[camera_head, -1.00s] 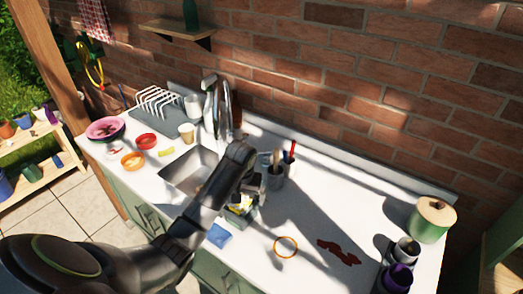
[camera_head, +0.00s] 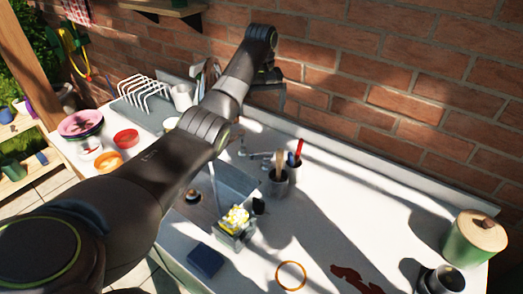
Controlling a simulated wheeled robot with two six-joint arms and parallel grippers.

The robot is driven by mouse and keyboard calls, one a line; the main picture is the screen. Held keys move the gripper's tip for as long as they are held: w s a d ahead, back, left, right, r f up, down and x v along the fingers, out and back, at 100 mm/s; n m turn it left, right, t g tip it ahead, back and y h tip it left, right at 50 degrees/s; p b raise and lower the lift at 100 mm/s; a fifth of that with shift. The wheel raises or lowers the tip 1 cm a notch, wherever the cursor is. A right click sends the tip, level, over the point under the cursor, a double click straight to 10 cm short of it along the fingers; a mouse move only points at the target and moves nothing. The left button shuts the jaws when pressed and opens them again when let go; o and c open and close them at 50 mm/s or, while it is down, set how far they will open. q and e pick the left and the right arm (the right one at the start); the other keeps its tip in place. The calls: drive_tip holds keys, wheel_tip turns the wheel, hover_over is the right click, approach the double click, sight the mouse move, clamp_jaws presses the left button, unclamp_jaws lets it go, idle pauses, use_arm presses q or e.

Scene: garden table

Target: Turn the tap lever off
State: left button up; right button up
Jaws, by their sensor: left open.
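My left arm reaches across the sink from the left. Its open gripper (camera_head: 278,88) is raised in front of the brick wall, above the back edge of the counter. The tap is mostly hidden behind this arm. A small grey metal piece (camera_head: 262,155) shows just right of the arm at the back of the sink. It may be the tap lever, but I cannot tell for sure. The gripper appears apart from it and holds nothing that I can see. The sink (camera_head: 236,180) is partly covered by the arm. My right gripper is not in view.
Cups with utensils (camera_head: 278,182) stand right of the sink. A caddy with a yellow sponge (camera_head: 236,220) and a blue cloth or sponge (camera_head: 206,260) are in front. A dish rack (camera_head: 145,95) stands behind at left, a green canister (camera_head: 474,238) at right.

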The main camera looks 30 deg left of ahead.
sight(261, 157)
use_arm(q)
drive_tip(key=f+p, duration=0.1)
drive_tip(key=f, duration=0.6)
drive_tip(key=f+p, duration=0.1)
drive_tip(key=f, duration=0.7)
drive_tip(key=shift+s+d+f, duration=0.15)
drive_tip(key=shift+s+f, duration=0.05)
drive_tip(key=shift+f, duration=0.85)
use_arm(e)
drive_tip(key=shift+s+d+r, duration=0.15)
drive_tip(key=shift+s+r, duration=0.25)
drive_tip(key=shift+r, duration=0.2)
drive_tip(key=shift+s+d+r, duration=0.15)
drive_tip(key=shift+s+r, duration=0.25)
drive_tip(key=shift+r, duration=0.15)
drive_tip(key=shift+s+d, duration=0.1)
use_arm(q)
drive_tip(key=shift+c, duration=0.9)
drive_tip(key=c, duration=0.8)
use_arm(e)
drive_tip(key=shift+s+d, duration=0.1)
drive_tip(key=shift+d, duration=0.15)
